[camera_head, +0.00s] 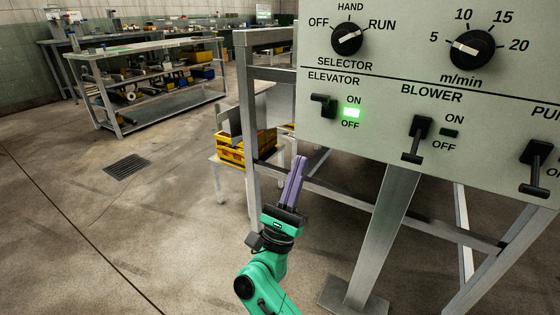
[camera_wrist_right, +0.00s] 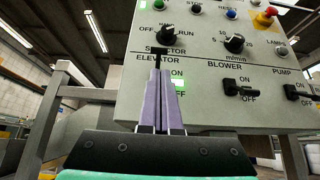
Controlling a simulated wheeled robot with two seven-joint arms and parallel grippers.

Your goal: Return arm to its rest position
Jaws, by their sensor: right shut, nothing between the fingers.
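My right gripper (camera_head: 296,168) is shut and empty, its purple fingers pointing up, below and left of the control panel (camera_head: 430,95) in the head view. In the right wrist view the shut fingers (camera_wrist_right: 160,85) appear in front of the panel, overlapping the elevator switch area. The elevator switch (camera_head: 322,103) has a lit green lamp (camera_head: 351,113) beside it. The blower switch (camera_head: 416,138) points down and its lamp (camera_head: 449,133) is dark. The selector knob (camera_head: 347,39) and the m/min knob (camera_head: 473,48) are above. My left gripper is not in view.
The panel's metal frame and leg (camera_head: 385,235) stand to the right of my right arm. A yellow crate (camera_head: 231,149) sits on a low stand behind the gripper. A shelf bench (camera_head: 150,90) stands further back. The floor (camera_head: 110,225) at left is clear, with a drain grate (camera_head: 127,167).

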